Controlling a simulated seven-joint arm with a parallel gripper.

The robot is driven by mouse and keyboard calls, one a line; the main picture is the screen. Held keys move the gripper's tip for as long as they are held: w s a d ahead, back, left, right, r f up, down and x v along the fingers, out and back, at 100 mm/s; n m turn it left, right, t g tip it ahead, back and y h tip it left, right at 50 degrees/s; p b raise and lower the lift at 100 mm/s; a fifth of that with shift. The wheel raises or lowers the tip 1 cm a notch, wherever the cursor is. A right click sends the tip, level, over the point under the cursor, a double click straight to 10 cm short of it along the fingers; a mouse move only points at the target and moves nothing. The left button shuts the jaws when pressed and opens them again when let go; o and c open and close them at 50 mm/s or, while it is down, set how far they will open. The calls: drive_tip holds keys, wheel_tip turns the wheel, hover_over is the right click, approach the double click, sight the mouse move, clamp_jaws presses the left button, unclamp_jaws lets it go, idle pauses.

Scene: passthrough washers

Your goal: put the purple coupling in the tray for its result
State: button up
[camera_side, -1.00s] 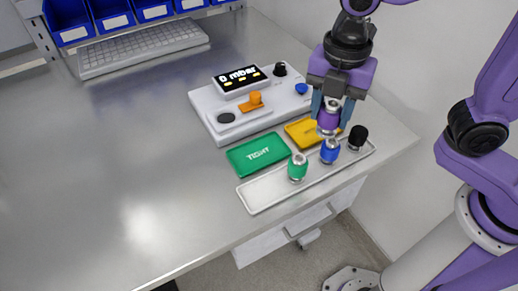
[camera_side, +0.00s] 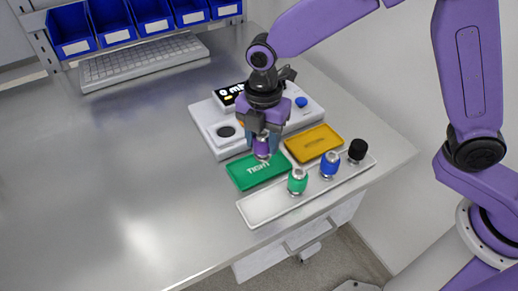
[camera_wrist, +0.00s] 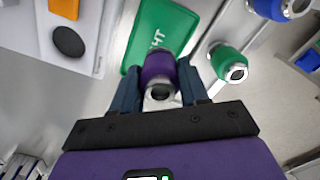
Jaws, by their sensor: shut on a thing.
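My gripper (camera_side: 262,143) is shut on the purple coupling (camera_side: 262,147), which has metal ends. In the side view it holds the coupling upright over the back part of the green tray (camera_side: 243,181), marked TIGHT. In the wrist view the coupling (camera_wrist: 158,66) sits between both fingers, with the green tray (camera_wrist: 150,22) beyond it. The gap between coupling and tray is hard to judge. The yellow tray (camera_side: 314,142) lies to the right, empty, its label too small to read.
A white rack (camera_side: 262,209) in front holds a green coupling (camera_side: 297,181), a blue one (camera_side: 330,164) and a black one (camera_side: 358,151). The white test device (camera_side: 205,118) stands behind the trays, its display partly hidden by my gripper. The table's left side is clear.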

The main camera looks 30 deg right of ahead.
sight(259, 152)
drive_tip(key=shift+w+a+f, duration=0.2)
drive_tip(key=shift+w+f, duration=0.05)
drive_tip(key=shift+f, duration=0.2)
drive_tip(key=shift+w+f, duration=0.1)
drive_tip(key=shift+f, duration=1.5)
drive_tip(key=shift+f, duration=0.15)
drive_tip(key=o, duration=1.3)
drive_tip(key=shift+c, duration=0.2)
wheel_tip(259, 152, up, 12)
drive_tip(key=shift+r, duration=0.15)
